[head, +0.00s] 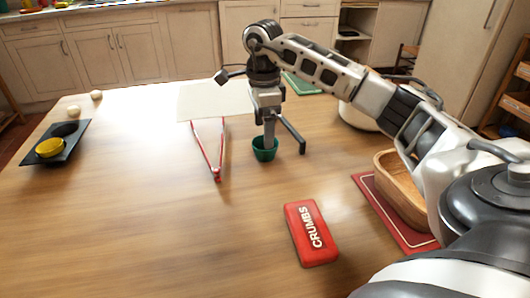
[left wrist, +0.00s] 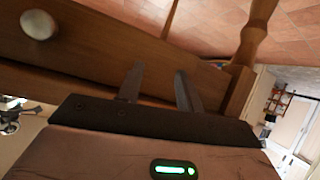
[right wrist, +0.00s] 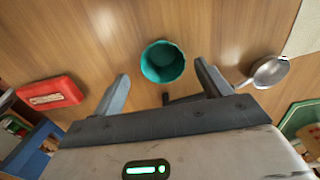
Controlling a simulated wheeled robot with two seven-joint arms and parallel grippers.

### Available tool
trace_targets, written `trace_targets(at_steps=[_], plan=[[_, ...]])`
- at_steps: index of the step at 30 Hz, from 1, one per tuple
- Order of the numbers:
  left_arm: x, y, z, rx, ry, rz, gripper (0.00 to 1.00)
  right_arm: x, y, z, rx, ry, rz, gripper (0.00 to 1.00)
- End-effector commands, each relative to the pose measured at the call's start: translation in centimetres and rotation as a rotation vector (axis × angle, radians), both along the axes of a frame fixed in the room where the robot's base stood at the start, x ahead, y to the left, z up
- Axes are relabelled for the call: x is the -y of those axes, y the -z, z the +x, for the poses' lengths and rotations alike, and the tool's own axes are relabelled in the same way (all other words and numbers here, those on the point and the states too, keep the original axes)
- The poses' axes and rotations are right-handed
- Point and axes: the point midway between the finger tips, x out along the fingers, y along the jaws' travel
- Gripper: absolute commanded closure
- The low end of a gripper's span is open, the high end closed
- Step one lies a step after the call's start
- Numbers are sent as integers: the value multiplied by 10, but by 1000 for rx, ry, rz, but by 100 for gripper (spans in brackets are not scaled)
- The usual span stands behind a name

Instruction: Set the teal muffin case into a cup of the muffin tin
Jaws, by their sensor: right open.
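The teal muffin case (head: 264,155) stands upright on the table, below my right gripper (head: 285,148). In the right wrist view the teal case (right wrist: 163,62) appears empty and sits between and beyond the open fingers of my right gripper (right wrist: 162,72). In the head view one finger overlaps its rim; I cannot tell whether they touch. The dark muffin tin (head: 61,159) is at the table's left, with a yellow case (head: 50,147) in its near cup and an empty far cup. My left gripper (left wrist: 159,70) is open and empty near the wooden table edge.
A red CRUMBS tin (head: 312,233) lies nearer. A wooden bowl (head: 402,190) rests on a red mat at right. A silver utensil (right wrist: 270,72) lies beside the right gripper. The left-centre table is clear.

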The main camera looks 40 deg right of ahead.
Motion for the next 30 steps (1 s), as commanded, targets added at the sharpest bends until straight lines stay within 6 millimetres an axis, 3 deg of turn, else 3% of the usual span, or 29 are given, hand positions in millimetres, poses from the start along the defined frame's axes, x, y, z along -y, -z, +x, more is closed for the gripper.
trace_targets(at_steps=[5, 13, 23, 27, 30], plan=[[1, 3, 5, 4, 4, 1, 64, 1, 13, 0, 0, 1, -1, 23], [3, 15, 4, -18, 10, -3, 64, 5, 51, -1, -1, -1, 0, 23], [4, 19, 5, -29, 13, -1, 64, 5, 57, -1, 2, 0, -1, 23], [4, 18, 6, -25, 11, -1, 64, 5, 57, -1, 1, 0, 0, 62], [4, 17, 6, -21, 11, -2, 64, 5, 57, -1, 1, 0, 0, 67]])
